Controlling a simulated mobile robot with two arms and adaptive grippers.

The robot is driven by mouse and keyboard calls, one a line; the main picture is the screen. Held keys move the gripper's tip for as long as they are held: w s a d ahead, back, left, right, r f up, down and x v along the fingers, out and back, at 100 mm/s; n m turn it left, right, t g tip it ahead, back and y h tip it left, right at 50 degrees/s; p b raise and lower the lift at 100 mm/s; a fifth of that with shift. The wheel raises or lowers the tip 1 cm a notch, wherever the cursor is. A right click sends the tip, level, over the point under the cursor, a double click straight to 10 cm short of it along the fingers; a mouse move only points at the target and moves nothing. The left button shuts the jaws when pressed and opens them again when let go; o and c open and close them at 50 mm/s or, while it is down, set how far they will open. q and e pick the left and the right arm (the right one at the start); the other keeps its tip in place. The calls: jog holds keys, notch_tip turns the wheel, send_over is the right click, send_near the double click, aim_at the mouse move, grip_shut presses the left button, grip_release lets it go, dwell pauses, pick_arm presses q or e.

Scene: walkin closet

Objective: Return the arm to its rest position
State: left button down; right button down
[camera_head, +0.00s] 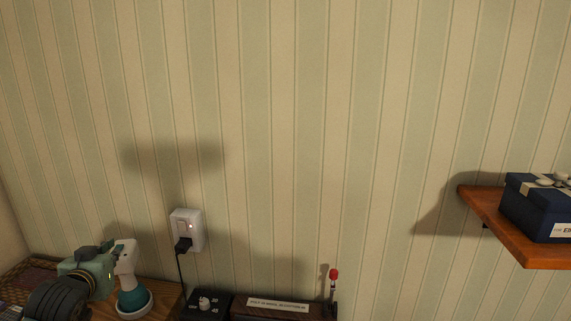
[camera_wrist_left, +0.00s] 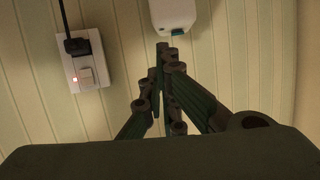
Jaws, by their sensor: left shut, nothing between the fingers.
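My left arm comes in at the lower left of the head view, with dark rings and a pale green wrist. Its dark left gripper (camera_head: 107,245) is partly hidden behind the wrist, close to a white device with a teal base (camera_head: 133,300). In the left wrist view the fingers of the left gripper (camera_wrist_left: 163,48) are together, with nothing between them. A white, blue-edged object (camera_wrist_left: 172,14) lies just beyond the fingertips. My right gripper is in neither view.
A white wall outlet (camera_head: 187,229) with a black plug and cord is right of the arm; it also shows in the left wrist view (camera_wrist_left: 86,60). A dark box with a red-tipped lever (camera_head: 333,275) stands below. A wooden shelf (camera_head: 480,205) holds a blue gift box (camera_head: 530,207).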

pick_arm(q)
jog(key=s+d+f+m+g+h, duration=0.25)
jog(key=s+d+f+g, duration=0.25)
jog(key=s+d+f, duration=1.15)
jog(key=s+d+f+m+g+h, duration=0.1)
jog(key=s+d+f+g, duration=0.15)
jog(key=s, duration=0.45)
jog(key=s+d+f+g, duration=0.1)
jog(key=s+d+f, duration=0.1)
jog(key=s+d, duration=0.35)
jog(key=s+d+f+m+g+h, duration=0.1)
jog(key=s+d+f+g, duration=0.1)
jog(key=s, duration=0.7)
notch_tip(320, 180, down, 28)
jog(key=s+g, duration=0.1)
jog(key=s+a+f+g, duration=0.1)
jog(key=s+a+f, duration=0.2)
jog(key=s+f, duration=1.1)
jog(key=s, duration=0.2)
jog(key=shift+s+f+y, duration=0.3)
jog(key=shift+s+y, duration=0.05)
jog(key=shift+m+g, duration=0.25)
